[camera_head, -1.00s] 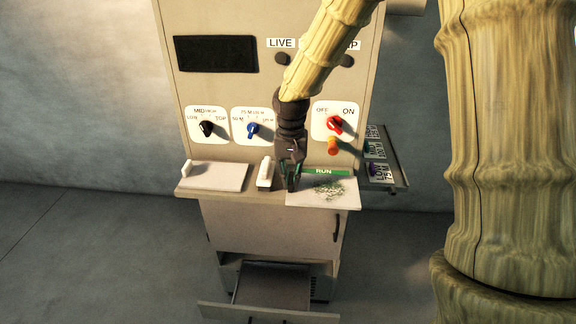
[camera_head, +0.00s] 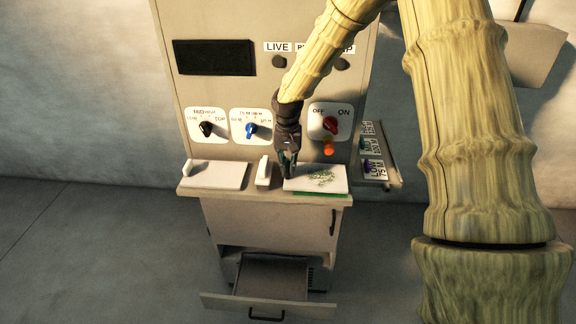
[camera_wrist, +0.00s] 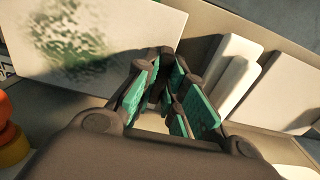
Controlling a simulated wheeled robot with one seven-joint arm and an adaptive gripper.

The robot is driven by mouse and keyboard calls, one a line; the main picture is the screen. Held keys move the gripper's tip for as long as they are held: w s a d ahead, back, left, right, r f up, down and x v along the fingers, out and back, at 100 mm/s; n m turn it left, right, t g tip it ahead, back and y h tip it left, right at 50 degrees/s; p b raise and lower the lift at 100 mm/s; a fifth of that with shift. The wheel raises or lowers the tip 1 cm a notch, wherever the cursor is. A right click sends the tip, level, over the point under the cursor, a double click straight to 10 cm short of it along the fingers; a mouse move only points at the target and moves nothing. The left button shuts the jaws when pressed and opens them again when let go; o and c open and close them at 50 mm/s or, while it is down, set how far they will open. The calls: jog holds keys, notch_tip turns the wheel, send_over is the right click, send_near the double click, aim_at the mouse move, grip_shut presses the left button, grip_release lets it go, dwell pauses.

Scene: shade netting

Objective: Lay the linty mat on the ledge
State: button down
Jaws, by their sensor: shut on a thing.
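The linty mat (camera_head: 301,184) is a flat white board with a patch of green lint, at the right part of the machine's ledge (camera_head: 225,192). My gripper (camera_head: 287,172) is shut on its left edge. Whether the mat rests on the ledge or is slightly above it, I cannot tell. A green strip shows along the mat's front edge. In the wrist view the mat (camera_wrist: 112,20) fills the upper left, its lint to the left, beside my gripper's green-padded fingers (camera_wrist: 167,58).
A second white plate (camera_head: 215,176) lies on the ledge's left part, with a white upright block (camera_head: 263,172) between. Black, blue and red (camera_head: 330,125) knobs and an orange knob (camera_head: 328,148) are on the panel behind. A tag rack (camera_head: 375,160) is at right. An open drawer (camera_head: 270,282) juts out below.

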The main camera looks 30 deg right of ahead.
jog(key=shift+f, duration=0.6)
jog(key=c, duration=1.5)
grip_release()
jog(key=shift+r, duration=0.15)
jog(key=shift+r+b, duration=2.25)
jog(key=shift+r, duration=3.7)
